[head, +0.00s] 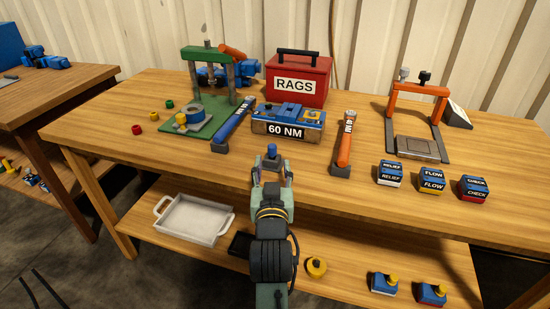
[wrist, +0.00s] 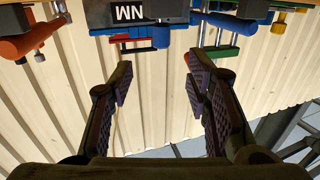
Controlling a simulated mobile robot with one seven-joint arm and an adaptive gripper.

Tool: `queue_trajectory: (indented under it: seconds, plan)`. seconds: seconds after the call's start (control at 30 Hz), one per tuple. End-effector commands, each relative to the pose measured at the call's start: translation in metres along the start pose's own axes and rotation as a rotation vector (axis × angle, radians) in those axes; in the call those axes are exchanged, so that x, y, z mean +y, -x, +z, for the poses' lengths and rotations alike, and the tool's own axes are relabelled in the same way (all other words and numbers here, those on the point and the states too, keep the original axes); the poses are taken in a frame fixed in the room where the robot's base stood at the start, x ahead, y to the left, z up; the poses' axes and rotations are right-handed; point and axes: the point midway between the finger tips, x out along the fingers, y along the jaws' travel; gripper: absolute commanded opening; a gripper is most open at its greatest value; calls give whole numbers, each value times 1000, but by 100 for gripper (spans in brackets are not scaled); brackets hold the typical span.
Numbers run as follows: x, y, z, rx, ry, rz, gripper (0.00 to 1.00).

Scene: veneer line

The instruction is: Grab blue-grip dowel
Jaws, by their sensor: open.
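A short upright peg with a blue top, seemingly the blue-grip dowel (head: 272,151), stands on a small grey base near the front of the table in the head view. My gripper (head: 272,172) is open and empty, its fingers pointing toward the peg from the near side. The fingers partly hide the peg's base. I cannot tell whether they touch it. In the wrist view, which looks upside down, my open gripper (wrist: 160,80) has nothing between its pads. A blue cylinder (wrist: 160,37) shows beyond the fingertips; I cannot tell if it is the peg.
A blue bar (head: 234,124) and an orange bar (head: 345,142) flank the 60 NM block (head: 287,125). The green press (head: 208,55), red RAGS box (head: 297,78) and orange frame (head: 418,90) stand behind. Labelled blocks (head: 432,181) sit right; a white tray (head: 190,220) lies below.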

Motion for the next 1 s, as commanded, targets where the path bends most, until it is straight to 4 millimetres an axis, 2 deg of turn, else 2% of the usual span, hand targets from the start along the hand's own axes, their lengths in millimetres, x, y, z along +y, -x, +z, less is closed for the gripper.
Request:
queue_trajectory:
  seconds: [0.03,0.47,0.6,0.83,1.0]
  plan:
    - [0,-4,8,6,-5,2,44]
    - [1,-19,2,11,7,-4,44]
    - [0,-39,-2,3,8,-6,44]
    - [-1,-55,-1,5,8,-7,44]
    - [-3,-81,4,5,7,-8,44]
